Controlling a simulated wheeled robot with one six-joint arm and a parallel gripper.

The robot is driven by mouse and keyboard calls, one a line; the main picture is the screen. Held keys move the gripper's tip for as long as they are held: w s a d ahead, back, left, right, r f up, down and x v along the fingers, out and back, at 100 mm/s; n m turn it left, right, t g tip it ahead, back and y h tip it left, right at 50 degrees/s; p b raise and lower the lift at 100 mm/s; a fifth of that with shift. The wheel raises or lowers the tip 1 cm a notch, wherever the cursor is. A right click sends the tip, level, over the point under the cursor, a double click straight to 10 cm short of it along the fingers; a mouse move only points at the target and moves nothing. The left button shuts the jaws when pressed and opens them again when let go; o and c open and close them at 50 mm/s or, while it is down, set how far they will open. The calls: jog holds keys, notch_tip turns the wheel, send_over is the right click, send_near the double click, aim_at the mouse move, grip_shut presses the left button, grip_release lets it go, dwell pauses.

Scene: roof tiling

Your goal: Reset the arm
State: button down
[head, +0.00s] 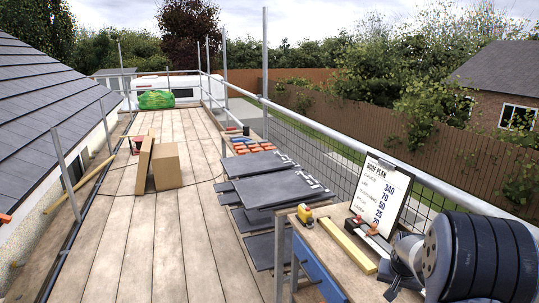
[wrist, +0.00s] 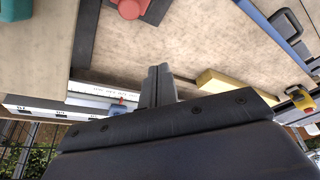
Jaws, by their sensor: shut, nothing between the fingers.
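My arm shows as large dark rounded links at the lower right of the head view, over the right end of a workbench (head: 318,262). My gripper (wrist: 158,86) shows in the wrist view, with its two dark fingers pressed together and nothing between them. The fingertips point toward the pale bench top (wrist: 165,40), and I cannot tell how high they are above it. The gripper's fingers cannot be made out in the head view.
On the bench are a yellow tape measure (head: 305,214), a yellow bar (head: 347,244), a red-handled tool (head: 372,235) and a clipboard (head: 381,196). Dark slates (head: 275,188) lie beyond, left of a railing. A cardboard box (head: 178,164) stands on the boards (head: 150,235), whose near part is clear.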

jog(key=shift+w+f, duration=0.25)
jog(key=shift+w, duration=0.2)
jog(key=v, duration=0.6)
jog(key=shift+s+r, duration=0.1)
jog(key=shift+r, duration=0.05)
